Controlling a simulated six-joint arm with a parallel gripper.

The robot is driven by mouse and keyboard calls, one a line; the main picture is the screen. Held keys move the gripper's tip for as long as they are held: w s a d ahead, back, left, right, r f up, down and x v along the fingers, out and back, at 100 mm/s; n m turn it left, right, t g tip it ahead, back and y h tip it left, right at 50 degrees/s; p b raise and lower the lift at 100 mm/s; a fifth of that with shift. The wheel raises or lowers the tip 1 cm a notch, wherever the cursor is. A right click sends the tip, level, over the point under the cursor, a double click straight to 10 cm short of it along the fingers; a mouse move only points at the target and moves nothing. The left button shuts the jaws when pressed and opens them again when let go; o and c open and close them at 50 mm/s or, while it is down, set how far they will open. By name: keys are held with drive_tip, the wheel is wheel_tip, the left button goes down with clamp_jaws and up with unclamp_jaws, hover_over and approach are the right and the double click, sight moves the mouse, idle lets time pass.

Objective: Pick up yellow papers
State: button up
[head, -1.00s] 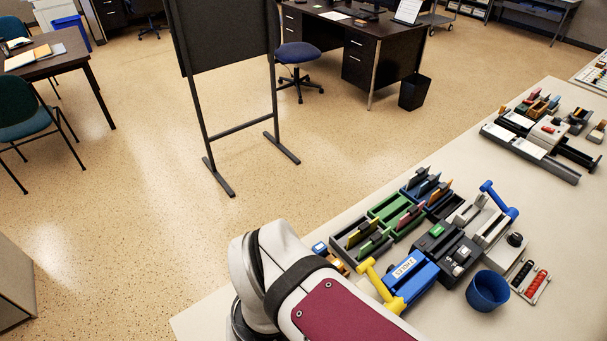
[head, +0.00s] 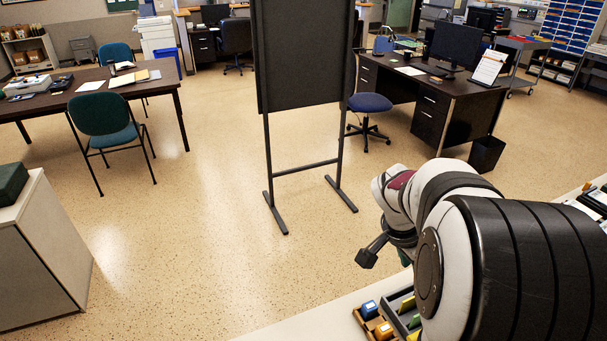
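A yellow card (head: 406,304) stands upright in a dark slotted tray (head: 392,313) at the bottom edge of the head view, left of my arm. My arm hides most of that tray and what lies behind it. My gripper (head: 368,254) shows as a dark tip at the arm's far left end, above the bench edge and apart from the card. I cannot tell whether its fingers are open or shut. A yellowish folder or paper (head: 138,76) lies on the dark table at the back left; its exact colour is unclear.
The light bench (head: 310,325) shows along the bottom, with small blue and yellow blocks (head: 382,330) beside the tray. A black board on a stand (head: 305,60) is on the floor ahead. A grey cabinet (head: 40,250) stands at left. Open floor lies between them.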

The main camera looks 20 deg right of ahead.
drive_tip(key=x, duration=0.5)
drive_tip(key=d+x, duration=0.1)
drive_tip(key=x, duration=1)
drive_tip(key=shift+w+d+r, duration=0.1)
drive_tip(key=shift+w+d, duration=0.15)
clamp_jaws()
